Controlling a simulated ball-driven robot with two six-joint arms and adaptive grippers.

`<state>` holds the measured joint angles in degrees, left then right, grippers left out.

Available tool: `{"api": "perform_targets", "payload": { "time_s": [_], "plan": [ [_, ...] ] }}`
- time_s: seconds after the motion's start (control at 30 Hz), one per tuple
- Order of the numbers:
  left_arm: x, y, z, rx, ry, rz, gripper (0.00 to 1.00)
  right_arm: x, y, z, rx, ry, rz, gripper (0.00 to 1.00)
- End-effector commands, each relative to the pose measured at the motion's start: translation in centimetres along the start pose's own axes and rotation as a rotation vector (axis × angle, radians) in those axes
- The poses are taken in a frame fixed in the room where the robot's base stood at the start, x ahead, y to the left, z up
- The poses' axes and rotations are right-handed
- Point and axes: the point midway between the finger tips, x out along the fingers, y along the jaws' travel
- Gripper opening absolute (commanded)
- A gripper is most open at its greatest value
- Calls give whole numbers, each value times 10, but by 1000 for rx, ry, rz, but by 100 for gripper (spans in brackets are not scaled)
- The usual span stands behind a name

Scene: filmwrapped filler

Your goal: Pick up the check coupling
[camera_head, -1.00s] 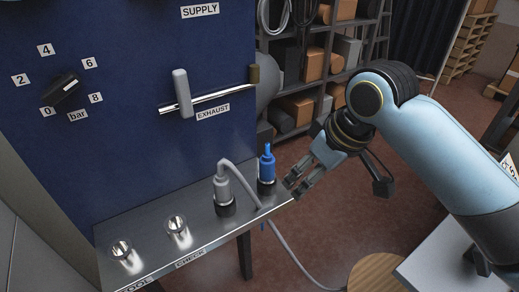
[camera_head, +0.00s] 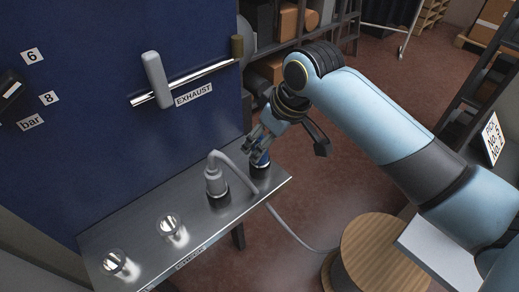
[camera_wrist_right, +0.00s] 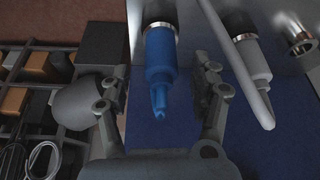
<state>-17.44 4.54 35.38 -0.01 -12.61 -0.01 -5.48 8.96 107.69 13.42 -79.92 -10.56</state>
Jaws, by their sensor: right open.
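A blue coupling (camera_head: 262,158) with a black base stands upright at the far right end of the metal shelf. A grey coupling (camera_head: 214,183) with a grey hose stands to its left. I cannot read a label that tells which is the check coupling. My right gripper (camera_head: 257,143) is at the blue coupling and partly hides it. In the right wrist view the blue coupling (camera_wrist_right: 158,58) lies between the fingers of the open right gripper (camera_wrist_right: 160,82), with a gap on both sides. The grey coupling (camera_wrist_right: 250,55) is outside the right finger. My left gripper is not in view.
The metal shelf (camera_head: 135,232) has two empty metal sockets (camera_head: 170,226) on the left. The blue panel (camera_head: 95,125) with an exhaust lever (camera_head: 157,80) rises behind. The grey hose (camera_head: 285,228) hangs over the shelf's front edge. A wooden reel (camera_head: 382,250) stands at lower right.

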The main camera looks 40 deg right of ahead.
Motion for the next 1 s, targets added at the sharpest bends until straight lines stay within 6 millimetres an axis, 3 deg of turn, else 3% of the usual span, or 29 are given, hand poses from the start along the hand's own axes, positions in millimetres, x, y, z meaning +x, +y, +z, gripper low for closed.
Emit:
{"api": "perform_targets", "payload": {
  "time_s": [0.2, 0.47, 0.93, 1.0],
  "plan": [
    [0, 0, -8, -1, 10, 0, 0, 31, -1, 0, 1, -2, 0, 63],
    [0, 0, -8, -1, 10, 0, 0, 34, -1, -1, -1, 0, 0, 63],
    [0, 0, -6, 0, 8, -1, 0, 34, -1, 0, 0, -1, 0, 3],
    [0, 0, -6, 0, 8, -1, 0, 34, -1, -1, 0, 0, 1, 0]
  ]
}}
